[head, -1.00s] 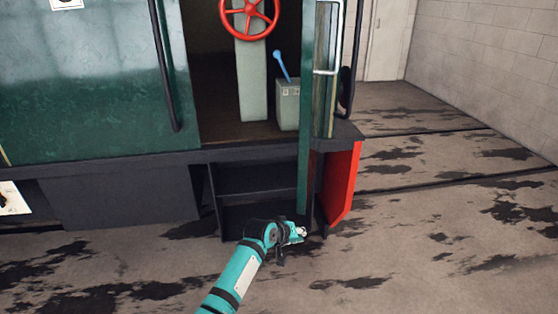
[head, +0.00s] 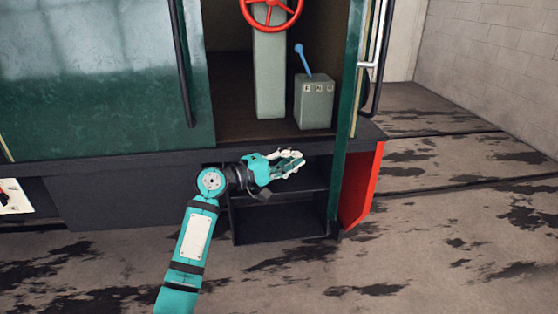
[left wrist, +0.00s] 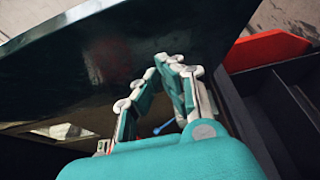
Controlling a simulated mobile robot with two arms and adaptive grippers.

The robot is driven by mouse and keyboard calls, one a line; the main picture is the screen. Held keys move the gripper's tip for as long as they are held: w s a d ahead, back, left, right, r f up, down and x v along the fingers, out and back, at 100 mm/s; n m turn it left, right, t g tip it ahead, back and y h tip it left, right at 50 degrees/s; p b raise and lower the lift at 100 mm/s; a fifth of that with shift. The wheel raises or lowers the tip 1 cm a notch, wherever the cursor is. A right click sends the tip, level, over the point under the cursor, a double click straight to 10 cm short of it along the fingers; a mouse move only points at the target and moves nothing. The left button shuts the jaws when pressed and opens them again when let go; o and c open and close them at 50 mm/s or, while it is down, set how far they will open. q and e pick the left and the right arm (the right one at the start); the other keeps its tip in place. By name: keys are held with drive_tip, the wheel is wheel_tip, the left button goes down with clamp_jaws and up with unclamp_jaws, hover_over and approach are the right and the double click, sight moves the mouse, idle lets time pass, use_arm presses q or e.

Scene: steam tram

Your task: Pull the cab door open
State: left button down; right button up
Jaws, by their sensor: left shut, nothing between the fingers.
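The green cab door (head: 350,115) stands swung outward at the right of the doorway, seen almost edge-on in the head view. A pale upright handle (head: 374,50) shows at its right side. In the left wrist view a dark, glossy green door surface (left wrist: 110,50) fills the upper left. My left gripper (head: 301,160) is shut and empty in front of the doorway, just above the step, to the left of the door. In the left wrist view its fingertips (left wrist: 170,63) are close to the door surface; I cannot tell whether they touch. My right gripper is out of view.
Inside the cab are a red handwheel (head: 271,12) on a post and a grey box (head: 314,103) with a blue lever (head: 302,58). Dark steps (head: 280,220) and a red side panel (head: 361,187) are below. Stained floor (head: 450,240) lies clear at right.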

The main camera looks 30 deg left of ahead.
sight(342, 161)
use_arm(q)
drive_tip(key=w+d+p, duration=0.2)
drive_tip(key=w+d, duration=0.1)
drive_tip(key=d, duration=0.2)
drive_tip(key=shift+w+d, duration=0.2)
drive_tip(key=shift+d, duration=0.15)
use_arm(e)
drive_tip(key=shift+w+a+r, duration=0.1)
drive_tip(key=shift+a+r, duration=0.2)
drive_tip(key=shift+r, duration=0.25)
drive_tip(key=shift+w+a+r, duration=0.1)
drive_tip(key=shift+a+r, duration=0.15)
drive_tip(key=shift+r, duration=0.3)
use_arm(q)
drive_tip(key=d, duration=0.2)
drive_tip(key=d+p, duration=0.1)
drive_tip(key=d, duration=0.2)
drive_tip(key=shift+w+d+r, duration=0.1)
drive_tip(key=shift+w+d, duration=0.3)
drive_tip(key=w+d, duration=0.2)
drive_tip(key=d, duration=0.6)
drive_tip(key=shift+w+p, duration=0.2)
drive_tip(key=shift+p, duration=0.2)
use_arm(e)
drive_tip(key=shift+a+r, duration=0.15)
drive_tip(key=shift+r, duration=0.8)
use_arm(q)
drive_tip(key=shift+d, duration=0.1)
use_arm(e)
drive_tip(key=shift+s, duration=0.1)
